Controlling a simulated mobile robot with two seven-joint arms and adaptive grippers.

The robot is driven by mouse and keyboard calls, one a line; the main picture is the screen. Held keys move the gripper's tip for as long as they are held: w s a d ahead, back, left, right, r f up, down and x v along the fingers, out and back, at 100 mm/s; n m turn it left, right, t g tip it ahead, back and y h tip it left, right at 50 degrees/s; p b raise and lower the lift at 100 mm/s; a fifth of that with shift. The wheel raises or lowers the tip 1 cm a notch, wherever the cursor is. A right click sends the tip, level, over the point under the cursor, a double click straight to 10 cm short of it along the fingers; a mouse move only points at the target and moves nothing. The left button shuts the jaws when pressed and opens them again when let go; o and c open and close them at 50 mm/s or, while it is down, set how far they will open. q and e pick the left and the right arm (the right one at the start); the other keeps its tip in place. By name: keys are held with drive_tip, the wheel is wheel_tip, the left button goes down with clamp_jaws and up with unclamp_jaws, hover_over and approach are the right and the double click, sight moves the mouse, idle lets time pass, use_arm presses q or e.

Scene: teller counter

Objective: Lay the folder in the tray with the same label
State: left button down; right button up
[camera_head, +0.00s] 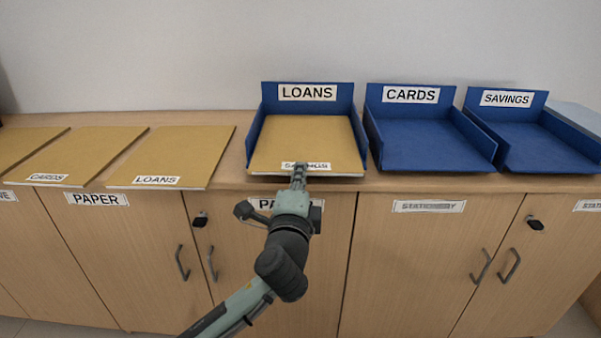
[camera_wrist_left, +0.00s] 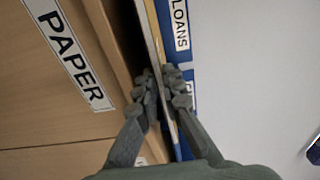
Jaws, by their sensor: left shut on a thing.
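My left gripper (camera_head: 299,172) is shut on the front edge of a tan folder labelled SAVINGS (camera_head: 305,140). In the left wrist view the gripper's fingers (camera_wrist_left: 163,85) sit on both sides of the folder's thin edge (camera_wrist_left: 152,40). In the head view this folder overlaps the blue LOANS tray (camera_head: 257,122); I cannot tell whether it touches the tray floor. The blue CARDS tray (camera_head: 425,145) and the blue SAVINGS tray (camera_head: 545,148) to the right look empty. My right gripper is not in view.
A LOANS folder (camera_head: 175,155), a CARDS folder (camera_head: 85,152) and a third, cut-off folder (camera_head: 22,145) lie on the wooden counter (camera_head: 232,172) at the left. Below are cabinet doors (camera_head: 400,260) with handles and keys. A wall (camera_head: 200,50) stands behind.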

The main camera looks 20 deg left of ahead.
use_arm(q)
drive_tip(key=s+d+r+p, duration=0.1)
drive_tip(key=s+r+p, duration=0.2)
drive_tip(key=s, duration=0.4)
drive_tip(key=s+d+r+p, duration=0.1)
drive_tip(key=s+r+p, duration=0.2)
drive_tip(key=s, duration=0.3)
drive_tip(key=shift+s+d+r+p, duration=0.3)
drive_tip(key=shift+s+d+r, duration=0.1)
drive_tip(key=shift+r, duration=0.4)
